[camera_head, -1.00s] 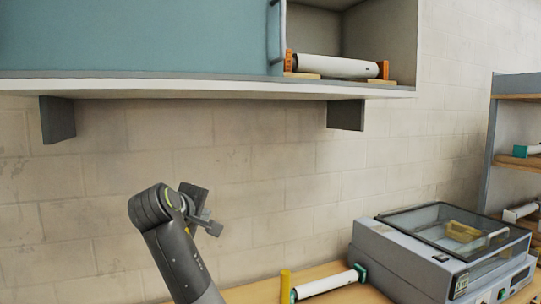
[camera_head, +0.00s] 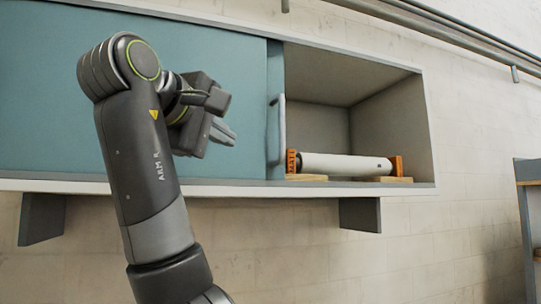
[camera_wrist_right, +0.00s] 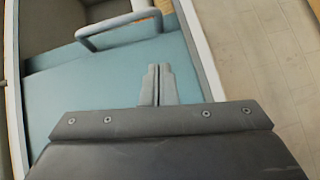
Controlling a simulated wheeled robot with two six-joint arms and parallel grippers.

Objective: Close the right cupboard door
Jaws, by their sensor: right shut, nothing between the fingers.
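The wall cupboard has a teal sliding door (camera_head: 50,110) covering its left part, with a second teal panel edge (camera_head: 275,105) just right of it. A light bar handle (camera_head: 281,128) stands at that panel's right edge, beside the open compartment (camera_head: 325,100). My right gripper (camera_head: 228,118) is shut and empty in front of the teal door, left of the handle and apart from it. In the right wrist view the shut fingers (camera_wrist_right: 158,85) point over the teal door surface (camera_wrist_right: 110,75), and the handle (camera_wrist_right: 118,27) lies beyond them. My left gripper is not in view.
Inside the open compartment a white roll (camera_head: 345,166) with orange ends rests on wooden blocks. Brackets (camera_head: 360,214) support the cupboard underneath. A rail (camera_head: 440,30) runs above right, and a shelf unit (camera_head: 530,220) stands at the far right.

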